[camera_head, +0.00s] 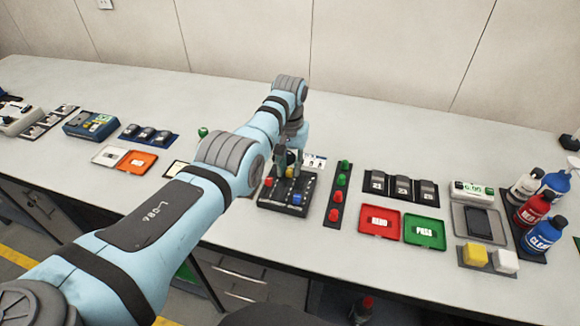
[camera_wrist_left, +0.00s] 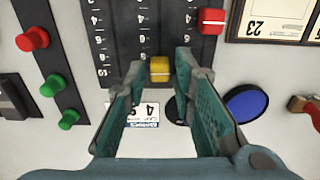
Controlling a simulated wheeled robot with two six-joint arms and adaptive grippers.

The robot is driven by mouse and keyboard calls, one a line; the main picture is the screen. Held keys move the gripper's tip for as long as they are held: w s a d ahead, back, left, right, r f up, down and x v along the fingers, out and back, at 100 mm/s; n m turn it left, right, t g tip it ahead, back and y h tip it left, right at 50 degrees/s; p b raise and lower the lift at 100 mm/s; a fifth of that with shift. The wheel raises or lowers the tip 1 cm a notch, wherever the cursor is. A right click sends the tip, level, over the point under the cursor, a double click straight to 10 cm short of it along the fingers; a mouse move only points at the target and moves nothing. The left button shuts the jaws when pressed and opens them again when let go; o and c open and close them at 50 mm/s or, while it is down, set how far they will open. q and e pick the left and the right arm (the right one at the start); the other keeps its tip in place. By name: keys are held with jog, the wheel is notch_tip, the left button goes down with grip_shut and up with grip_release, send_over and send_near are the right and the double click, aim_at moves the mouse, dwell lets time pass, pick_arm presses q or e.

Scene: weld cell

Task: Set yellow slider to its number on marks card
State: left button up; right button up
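The yellow slider (camera_wrist_left: 159,69) shows in the left wrist view on a black panel with white number scales (camera_wrist_left: 120,30). It is at the panel edge nearest my fingers. My left gripper (camera_wrist_left: 160,65) is open, with one fingertip on each side of the yellow knob; I cannot tell if either touches it. My right gripper is not in view.
A red slider (camera_wrist_left: 211,21) is on the same panel. A strip with red and green buttons (camera_head: 340,180) stands close to its right. Beyond it are a red tray (camera_head: 380,207), a green tray (camera_head: 425,218) and bottles (camera_head: 545,235). The bench behind is mostly clear.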

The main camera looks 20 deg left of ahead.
aim_at(289, 170)
pick_arm(q)
notch_tip(289, 170, up, 12)
jog(key=shift+f, duration=0.2)
